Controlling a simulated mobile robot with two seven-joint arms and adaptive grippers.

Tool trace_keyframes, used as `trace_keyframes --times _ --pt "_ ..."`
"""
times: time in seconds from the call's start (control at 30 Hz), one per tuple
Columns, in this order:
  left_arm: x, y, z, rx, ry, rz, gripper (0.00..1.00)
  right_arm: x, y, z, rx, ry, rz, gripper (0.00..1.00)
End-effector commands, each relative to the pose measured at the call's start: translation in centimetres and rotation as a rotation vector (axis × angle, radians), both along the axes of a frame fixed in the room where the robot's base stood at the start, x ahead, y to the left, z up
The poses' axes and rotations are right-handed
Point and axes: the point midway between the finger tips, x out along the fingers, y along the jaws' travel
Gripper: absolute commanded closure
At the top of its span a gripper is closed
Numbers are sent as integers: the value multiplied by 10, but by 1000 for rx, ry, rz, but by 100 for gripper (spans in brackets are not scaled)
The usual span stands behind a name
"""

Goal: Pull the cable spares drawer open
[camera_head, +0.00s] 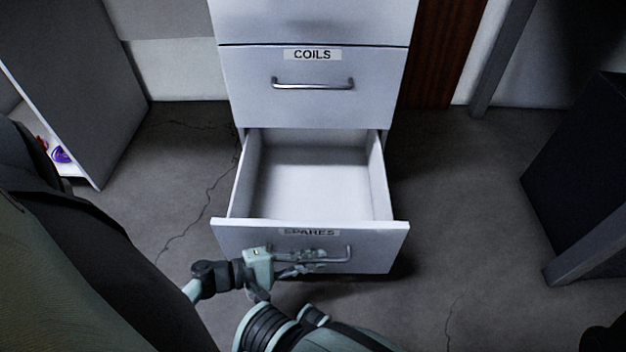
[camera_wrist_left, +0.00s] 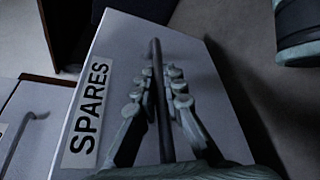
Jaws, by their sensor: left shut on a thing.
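The drawer labelled SPARES (camera_head: 310,262) is the lowest of the white cabinet and stands well out from it. Its inside (camera_head: 312,190) looks empty. The SPARES label also shows in the left wrist view (camera_wrist_left: 86,112). My left gripper (camera_head: 318,258) is at the front of this drawer, its fingers shut on the bar handle (camera_head: 347,253). In the left wrist view the handle (camera_wrist_left: 156,60) runs between the two fingers of my left gripper (camera_wrist_left: 163,92). Part of the handle is hidden behind the fingers in the head view. My right gripper is not in view.
The COILS drawer (camera_head: 312,105) above is shut. A grey cabinet (camera_head: 75,75) stands at the left, with small coloured items low inside. A dark box-like piece (camera_head: 580,170) with a grey bar stands at the right. Floor on both sides of the drawer is clear.

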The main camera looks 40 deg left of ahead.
Motion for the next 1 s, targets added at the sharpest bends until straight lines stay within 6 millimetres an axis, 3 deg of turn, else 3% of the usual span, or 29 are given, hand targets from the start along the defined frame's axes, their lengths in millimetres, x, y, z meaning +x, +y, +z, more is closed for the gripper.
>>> trace_keyframes --times 0.17,0.2,0.27,0.6,0.77,1.0 --pt "0 1 1 0 -1 3 100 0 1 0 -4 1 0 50" --pt "0 1 1 0 -1 3 87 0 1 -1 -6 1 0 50" --pt "0 1 1 1 0 2 81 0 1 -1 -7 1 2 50" --pt "-3 3 1 0 0 1 81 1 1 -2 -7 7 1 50" --pt "-20 15 4 3 4 2 81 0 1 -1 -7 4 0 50" --pt "-61 46 16 2 2 2 81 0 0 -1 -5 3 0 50"
